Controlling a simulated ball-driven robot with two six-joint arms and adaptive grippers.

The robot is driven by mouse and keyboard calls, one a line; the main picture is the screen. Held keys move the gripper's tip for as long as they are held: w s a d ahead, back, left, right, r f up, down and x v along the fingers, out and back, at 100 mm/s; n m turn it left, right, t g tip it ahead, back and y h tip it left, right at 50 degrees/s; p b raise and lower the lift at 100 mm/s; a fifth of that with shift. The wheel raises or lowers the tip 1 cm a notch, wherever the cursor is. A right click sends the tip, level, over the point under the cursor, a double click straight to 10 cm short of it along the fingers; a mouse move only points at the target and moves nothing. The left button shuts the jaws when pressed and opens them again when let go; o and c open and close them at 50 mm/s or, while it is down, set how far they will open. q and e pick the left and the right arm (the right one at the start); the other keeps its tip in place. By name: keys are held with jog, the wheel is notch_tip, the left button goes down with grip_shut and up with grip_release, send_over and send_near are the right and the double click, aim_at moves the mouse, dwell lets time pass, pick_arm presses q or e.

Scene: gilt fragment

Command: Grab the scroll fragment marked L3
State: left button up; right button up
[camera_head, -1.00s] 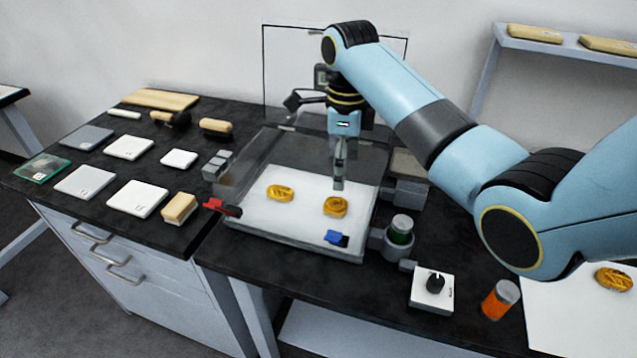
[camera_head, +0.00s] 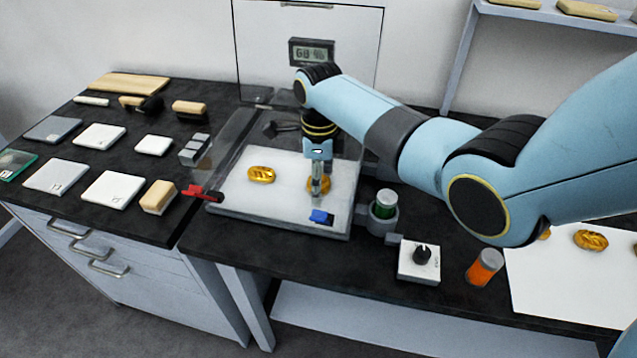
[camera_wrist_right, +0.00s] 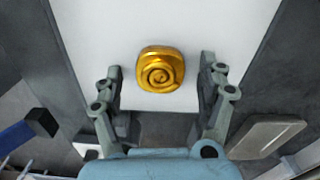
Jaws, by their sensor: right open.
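Two gold scroll fragments lie on the white floor of a clear-walled tray: a left one (camera_head: 261,174) and a right one (camera_head: 325,184). No L3 mark is legible on either. My right gripper (camera_head: 318,187) points down over the right fragment and partly hides it in the head view. In the right wrist view that fragment (camera_wrist_right: 160,70) shows a spiral face, and the open fingers of the gripper (camera_wrist_right: 160,78) stand apart on either side of it, with no contact visible. My left gripper is not in view.
A green-banded jar (camera_head: 385,204), knob box (camera_head: 419,262) and orange jar (camera_head: 485,267) stand at right. More gold fragments (camera_head: 591,240) lie on a white sheet (camera_head: 560,285).

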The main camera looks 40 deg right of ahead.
jog(key=c, duration=1.1)
jog(key=shift+r, duration=0.1)
